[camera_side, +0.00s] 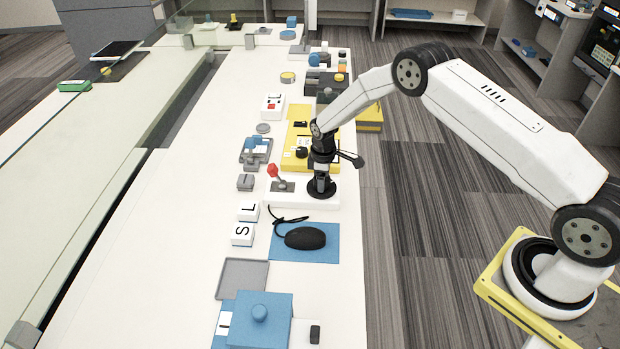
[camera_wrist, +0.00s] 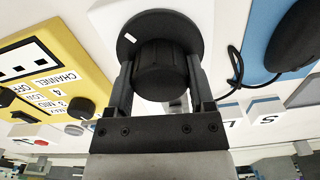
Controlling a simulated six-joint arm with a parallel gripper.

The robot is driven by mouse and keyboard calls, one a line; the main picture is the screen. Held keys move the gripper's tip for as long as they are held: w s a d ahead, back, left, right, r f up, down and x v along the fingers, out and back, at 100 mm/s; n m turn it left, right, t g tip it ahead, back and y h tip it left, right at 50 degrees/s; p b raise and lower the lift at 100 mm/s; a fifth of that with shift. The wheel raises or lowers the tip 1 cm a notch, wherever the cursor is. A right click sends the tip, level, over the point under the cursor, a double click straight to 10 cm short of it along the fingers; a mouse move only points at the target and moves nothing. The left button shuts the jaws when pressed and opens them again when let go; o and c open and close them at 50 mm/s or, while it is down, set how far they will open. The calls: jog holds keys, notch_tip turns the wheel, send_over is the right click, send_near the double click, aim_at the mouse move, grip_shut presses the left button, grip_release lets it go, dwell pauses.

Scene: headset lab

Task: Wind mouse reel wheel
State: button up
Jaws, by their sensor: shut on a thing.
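The reel wheel is a black ribbed knob on a round black disc with one white mark. In the wrist view the reel wheel (camera_wrist: 163,70) sits between the two fingers of my gripper (camera_wrist: 162,85), which is shut on it. In the side view my gripper (camera_side: 321,178) points down over the wheel's black disc (camera_side: 321,189) on a white base. The black mouse (camera_side: 305,238) lies on a blue mat (camera_side: 328,252) in front of the wheel. Its black cord (camera_side: 280,215) curls toward the wheel's base. The mouse (camera_wrist: 297,38) also shows at the wrist view's upper right.
A yellow panel (camera_wrist: 45,72) with knobs and channel labels stands close beside the wheel. A red-tipped lever (camera_side: 273,171) is just left of my gripper. White S (camera_side: 242,234) and L (camera_side: 249,211) blocks lie left of the mouse. A blue lidded box (camera_side: 262,318) stands nearer the camera.

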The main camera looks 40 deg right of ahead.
jog(key=m, duration=1.4)
jog(key=shift+a, duration=0.1)
jog(key=shift+m, duration=0.3)
jog(key=shift+s, duration=0.1)
jog(key=o, duration=1.2)
jog(key=shift+r, duration=0.1)
jog(key=shift+r, duration=3.85)
